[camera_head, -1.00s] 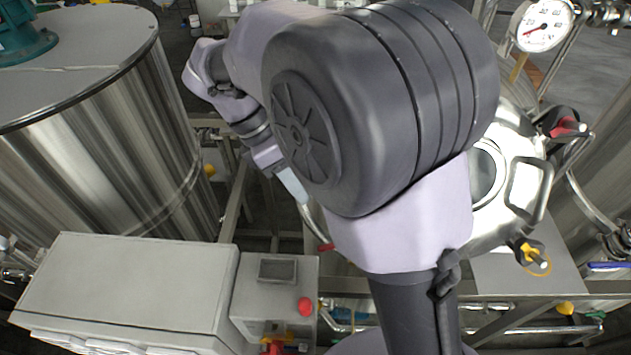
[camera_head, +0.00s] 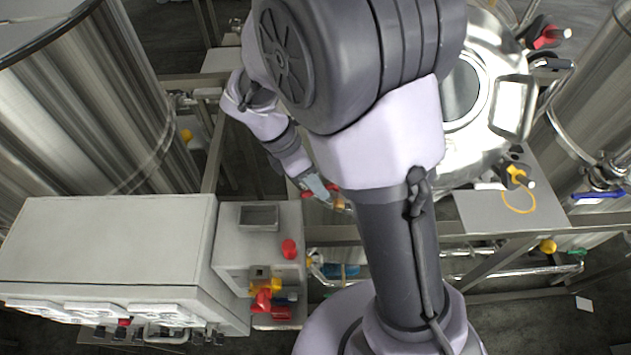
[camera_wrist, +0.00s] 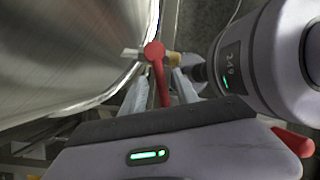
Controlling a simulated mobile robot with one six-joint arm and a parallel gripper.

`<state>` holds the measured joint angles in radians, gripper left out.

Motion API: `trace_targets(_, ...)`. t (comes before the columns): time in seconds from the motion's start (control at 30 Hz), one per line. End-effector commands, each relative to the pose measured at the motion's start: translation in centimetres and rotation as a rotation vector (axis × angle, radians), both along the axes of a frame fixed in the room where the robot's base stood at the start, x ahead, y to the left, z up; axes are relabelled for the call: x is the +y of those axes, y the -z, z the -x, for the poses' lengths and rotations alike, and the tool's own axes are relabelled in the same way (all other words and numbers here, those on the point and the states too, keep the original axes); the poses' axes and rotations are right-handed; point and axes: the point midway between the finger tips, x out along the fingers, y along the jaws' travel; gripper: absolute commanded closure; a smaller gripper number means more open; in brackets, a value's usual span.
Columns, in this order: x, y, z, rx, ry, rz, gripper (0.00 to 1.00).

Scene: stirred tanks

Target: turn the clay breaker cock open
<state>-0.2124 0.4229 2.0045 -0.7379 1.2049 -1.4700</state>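The clay breaker cock, a red lever on a round red hub (camera_wrist: 154,50), sits beside the shiny curved vessel wall in the wrist view. A tan fitting (camera_wrist: 174,58) is just right of the hub. The lever runs from the hub down between the fingers of my gripper (camera_wrist: 160,88). The fingers stand apart, one on each side of the lever; contact cannot be made out. In the head view my gripper (camera_head: 318,187) is at the cock, whose red lever (camera_head: 333,187) shows in small parts around the fingers. My arm hides much around it.
A polished vessel (camera_head: 510,75) stands at right, behind my arm. A large steel tank (camera_head: 75,100) is at left. A grey cabinet (camera_head: 105,250) and a box with a red button (camera_head: 290,249) are in front. Frame rails and pipes run below the cock.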

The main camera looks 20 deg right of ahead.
Motion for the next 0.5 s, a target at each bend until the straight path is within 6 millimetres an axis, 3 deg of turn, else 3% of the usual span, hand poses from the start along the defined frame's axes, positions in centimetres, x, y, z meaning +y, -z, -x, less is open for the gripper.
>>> trace_targets(0.13, 0.01, -0.04, -0.01, 0.000, 0.000, 0.000, 0.64)
trace_targets(0.33, 0.01, -0.05, -0.02, 0.000, -0.001, 0.000, 1.00)
trace_targets(0.5, 0.01, -0.06, -0.02, 0.000, -0.001, 0.000, 1.00)
